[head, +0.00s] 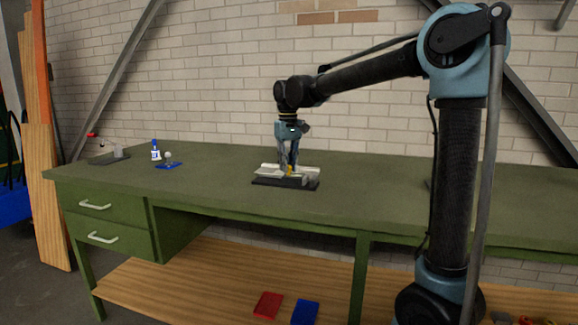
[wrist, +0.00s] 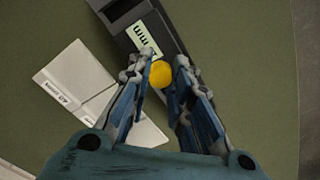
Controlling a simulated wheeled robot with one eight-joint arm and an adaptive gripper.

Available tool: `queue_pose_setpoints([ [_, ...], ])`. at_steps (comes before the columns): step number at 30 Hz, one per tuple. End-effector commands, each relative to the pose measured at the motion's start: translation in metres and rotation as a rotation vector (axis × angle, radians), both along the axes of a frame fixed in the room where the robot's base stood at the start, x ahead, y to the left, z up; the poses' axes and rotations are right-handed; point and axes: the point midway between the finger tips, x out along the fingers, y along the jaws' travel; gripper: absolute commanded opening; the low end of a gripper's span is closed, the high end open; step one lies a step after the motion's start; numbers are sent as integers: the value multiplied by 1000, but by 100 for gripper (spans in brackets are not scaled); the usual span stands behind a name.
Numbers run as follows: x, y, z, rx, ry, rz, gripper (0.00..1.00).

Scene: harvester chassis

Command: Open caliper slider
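The caliper, with a dark base (head: 262,182) and pale parts, lies on the green bench. In the wrist view its dark bar (wrist: 172,38) runs at a slant past my fingertips and bears a label reading "mm". A round yellow knob (wrist: 162,74) sits between my fingers and shows as a small yellow spot in the head view (head: 289,170). My gripper (wrist: 164,62) points down over the caliper, its fingers drawn in and seeming to touch the knob on both sides. The fingers hide part of the slider and bar.
A pale labelled plate (wrist: 88,88) lies left of the bar. A blue-and-white bottle (head: 155,151), a blue piece with a pale ball (head: 169,163) and a dark fixture (head: 108,158) stand at the bench's left. The bench top around the caliper is clear.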

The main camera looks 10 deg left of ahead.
Motion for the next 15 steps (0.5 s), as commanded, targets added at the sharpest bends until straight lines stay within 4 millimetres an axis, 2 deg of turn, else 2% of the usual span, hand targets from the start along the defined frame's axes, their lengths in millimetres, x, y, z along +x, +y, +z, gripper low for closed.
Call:
queue_pose_setpoints([
  [7,2,8,0,1,-2,0,0],
  [15,5,45,0,0,-3,0,0],
])
